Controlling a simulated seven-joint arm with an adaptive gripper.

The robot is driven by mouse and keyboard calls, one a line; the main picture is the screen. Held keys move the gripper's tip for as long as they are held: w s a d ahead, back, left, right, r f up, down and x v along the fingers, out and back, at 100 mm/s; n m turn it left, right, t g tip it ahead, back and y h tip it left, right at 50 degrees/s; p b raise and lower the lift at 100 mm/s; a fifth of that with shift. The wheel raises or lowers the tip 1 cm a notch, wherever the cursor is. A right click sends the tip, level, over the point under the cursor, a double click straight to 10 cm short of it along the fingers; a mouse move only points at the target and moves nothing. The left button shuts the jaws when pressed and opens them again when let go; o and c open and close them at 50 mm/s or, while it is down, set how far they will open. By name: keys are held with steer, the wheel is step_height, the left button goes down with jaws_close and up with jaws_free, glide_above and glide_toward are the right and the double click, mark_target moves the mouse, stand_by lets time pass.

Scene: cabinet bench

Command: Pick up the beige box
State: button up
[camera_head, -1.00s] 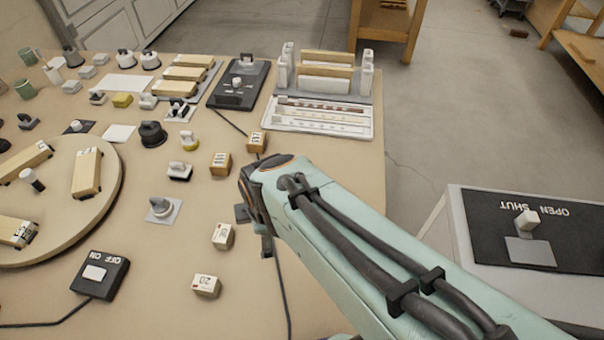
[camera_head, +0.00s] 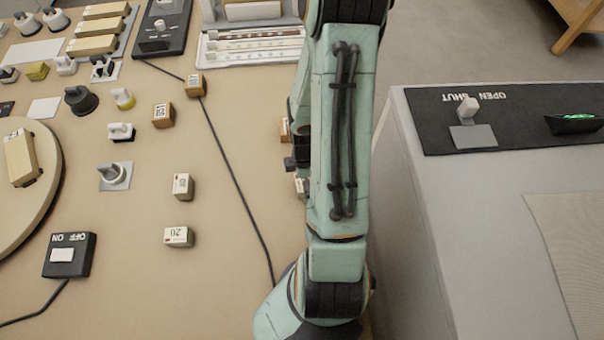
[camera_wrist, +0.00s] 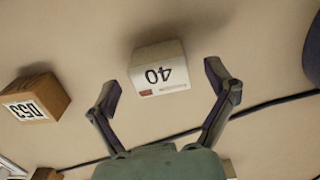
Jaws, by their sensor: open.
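A pale beige box (camera_wrist: 155,55) with a white face marked 40 lies on the bench in the wrist view. My gripper (camera_wrist: 163,82) is open, with one finger to each side of the box and visible gaps between fingers and box. Nothing is held. In the head view my arm hides most of the gripper; a small pale box (camera_head: 301,187) shows partly at the arm's left edge, and I cannot tell for sure that it is the same box.
A brown box (camera_wrist: 35,98) with a white label lies left in the wrist view. A black cable (camera_head: 233,180) crosses the bench. Two more pale boxes, one marked 20 (camera_head: 178,237), one above it (camera_head: 183,186), lie left of my arm. A grey cabinet (camera_head: 420,230) stands right.

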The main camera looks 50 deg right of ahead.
steer(key=shift+f, duration=0.35)
steer(key=c, duration=1.3)
